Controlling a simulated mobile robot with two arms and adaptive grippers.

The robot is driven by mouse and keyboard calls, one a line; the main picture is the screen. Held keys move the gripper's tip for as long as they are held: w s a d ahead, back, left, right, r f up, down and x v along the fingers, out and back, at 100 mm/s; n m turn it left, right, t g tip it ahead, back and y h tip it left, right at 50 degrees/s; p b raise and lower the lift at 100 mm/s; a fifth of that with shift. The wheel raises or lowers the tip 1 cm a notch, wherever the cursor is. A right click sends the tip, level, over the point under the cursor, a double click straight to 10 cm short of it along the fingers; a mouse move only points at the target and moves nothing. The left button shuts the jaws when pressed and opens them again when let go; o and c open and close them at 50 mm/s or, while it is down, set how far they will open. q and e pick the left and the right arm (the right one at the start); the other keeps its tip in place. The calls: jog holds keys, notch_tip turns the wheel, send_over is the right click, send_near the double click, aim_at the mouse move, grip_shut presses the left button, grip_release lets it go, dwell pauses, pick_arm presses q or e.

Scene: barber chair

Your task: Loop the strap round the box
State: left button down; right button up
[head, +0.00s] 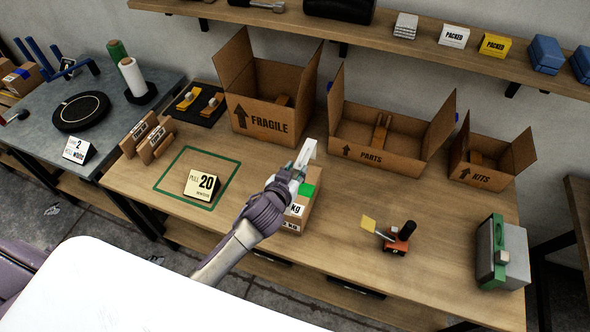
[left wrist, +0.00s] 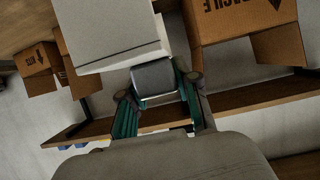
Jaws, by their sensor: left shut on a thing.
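A cardboard box (head: 312,208) with white "kg" labels and a bright green patch stands at the middle of the bench, partly hidden behind my left arm. My left gripper (head: 299,170) is above this box, shut on a pale piece (head: 307,153) that sticks out beyond the fingertips. In the left wrist view the fingers (left wrist: 157,88) close on a grey rounded grip (left wrist: 153,78) beside a large pale block (left wrist: 120,35). I cannot tell whether this piece belongs to the strap. I make out no strap clearly. My right gripper is out of view.
Open cartons marked FRAGILE (head: 270,118), PARTS (head: 375,157) and KITS (head: 488,180) line the bench's back. A "20" sign (head: 202,186) stands in a green outline at left. A small orange tool (head: 397,245) and a green-grey device (head: 502,253) are right. The bench front has free room.

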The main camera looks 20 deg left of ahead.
pick_arm(q)
notch_tip(320, 180, down, 3)
jog(key=shift+f+b, duration=0.15)
jog(key=shift+b, duration=1.1)
notch_tip(320, 180, down, 3)
jog(key=b, duration=0.3)
jog(key=shift+f, duration=0.15)
jog(key=shift+f+b, duration=1.45)
jog(key=shift+f, duration=0.25)
jog(key=c, duration=0.8)
grip_release()
jog(key=shift+o, duration=0.2)
